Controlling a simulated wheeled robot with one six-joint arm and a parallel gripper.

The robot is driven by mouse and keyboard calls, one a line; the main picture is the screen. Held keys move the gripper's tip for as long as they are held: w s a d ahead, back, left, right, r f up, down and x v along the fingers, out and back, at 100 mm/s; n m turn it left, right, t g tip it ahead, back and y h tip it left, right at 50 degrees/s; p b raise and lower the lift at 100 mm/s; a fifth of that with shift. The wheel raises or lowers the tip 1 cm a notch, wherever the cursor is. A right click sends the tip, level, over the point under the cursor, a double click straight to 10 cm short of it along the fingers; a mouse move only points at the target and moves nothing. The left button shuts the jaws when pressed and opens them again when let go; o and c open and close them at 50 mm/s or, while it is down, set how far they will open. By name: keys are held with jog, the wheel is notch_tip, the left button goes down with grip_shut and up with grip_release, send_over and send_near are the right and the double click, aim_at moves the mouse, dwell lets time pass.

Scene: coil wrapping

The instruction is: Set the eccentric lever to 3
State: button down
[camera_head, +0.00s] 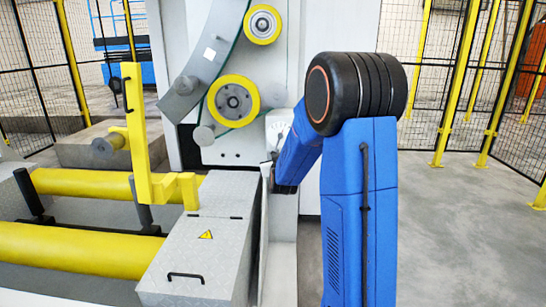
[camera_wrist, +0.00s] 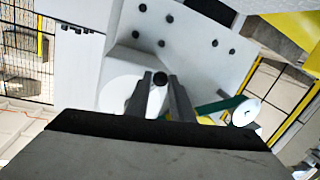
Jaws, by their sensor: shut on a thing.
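In the wrist view, the two dark fingers of my gripper (camera_wrist: 160,88) are closed around a small round black knob (camera_wrist: 160,78), which I take to be the end of the eccentric lever. The rest of the lever is hidden behind the fingers. A white round dial (camera_wrist: 118,94) lies behind and to the left of the fingers, on a pale machine panel. No numbers can be read on it, so the lever's setting cannot be told. In the head view, a pale plate with small marks (camera_head: 279,124) shows just left of my arm, which hides my gripper and the lever.
A yellow roller (camera_head: 234,101) and a curved grey arm (camera_head: 203,64) stand above and left of my arm. A grey metal box (camera_head: 195,255) with a yellow bracket (camera_head: 137,135) is in front. Fencing (camera_head: 470,80) stands at right, with clear floor before it.

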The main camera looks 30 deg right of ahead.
jog(key=shift+r, duration=0.15)
jog(key=c, duration=1.6)
grip_release()
jog(key=shift+a, duration=0.1)
jog(key=shift+o, duration=0.2)
jog(key=v, duration=1.7)
jog(key=shift+s, duration=0.15)
